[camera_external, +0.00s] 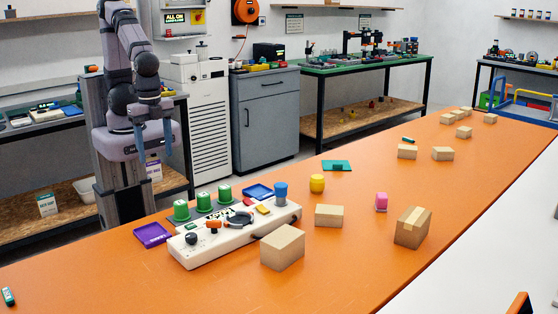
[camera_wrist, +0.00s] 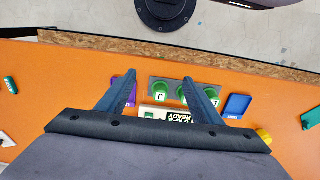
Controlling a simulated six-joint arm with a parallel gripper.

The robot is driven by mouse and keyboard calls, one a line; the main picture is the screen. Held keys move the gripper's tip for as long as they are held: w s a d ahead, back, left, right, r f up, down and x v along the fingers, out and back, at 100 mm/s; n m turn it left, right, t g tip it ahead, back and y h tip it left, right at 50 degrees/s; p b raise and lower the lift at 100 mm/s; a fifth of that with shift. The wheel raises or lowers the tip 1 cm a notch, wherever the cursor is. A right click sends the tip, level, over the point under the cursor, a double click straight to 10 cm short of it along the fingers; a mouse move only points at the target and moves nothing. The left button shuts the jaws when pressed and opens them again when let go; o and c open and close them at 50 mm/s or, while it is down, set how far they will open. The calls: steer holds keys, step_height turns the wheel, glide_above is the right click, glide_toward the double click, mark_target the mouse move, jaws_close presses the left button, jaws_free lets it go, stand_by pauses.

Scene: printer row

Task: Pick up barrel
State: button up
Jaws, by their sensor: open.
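A yellow barrel-shaped piece (camera_external: 317,183) stands upright on the orange table, right of the white control panel. Part of it shows at the right in the wrist view (camera_wrist: 264,136), beside my gripper mount. Several green cylinders (camera_external: 181,210) stand in a row behind the panel. My gripper (camera_external: 154,158) is open and empty, pointing down at the left, well apart from the yellow barrel. In the wrist view its two fingers (camera_wrist: 157,78) spread over the area of the green cylinders.
The white panel (camera_external: 190,254) carries knobs and a dark ring. A purple tray (camera_external: 152,235) and a blue tray (camera_external: 258,192) lie near it. Cardboard boxes (camera_external: 283,248) and a pink piece (camera_external: 381,202) stand to the right. The table's left front is mostly clear.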

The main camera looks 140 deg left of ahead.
steer(key=w+f+n+t+h+b, duration=0.3)
steer(key=w+n+h+b, duration=0.2)
steer(key=w+n+b, duration=0.5)
steer(key=w+a+n+t+h+b, duration=0.1)
steer(key=w+a+n+t+b, duration=0.35)
steer(key=w+a+n, duration=0.7)
step_height(320, 180, up, 3)
steer(key=n+t+y+b, duration=0.75)
steer(key=n+t, duration=0.25)
steer(key=n, duration=0.6)
glide_above(315, 176)
steer(key=s, duration=0.3)
steer(key=shift+y, duration=0.35)
step_height(315, 176, down, 15)
steer(key=shift+w+d, duration=0.1)
steer(key=shift+w, duration=0.05)
steer(key=shift+w+f+p, duration=0.1)
steer(key=shift+w+p, duration=0.3)
steer(key=shift+w, duration=0.85)
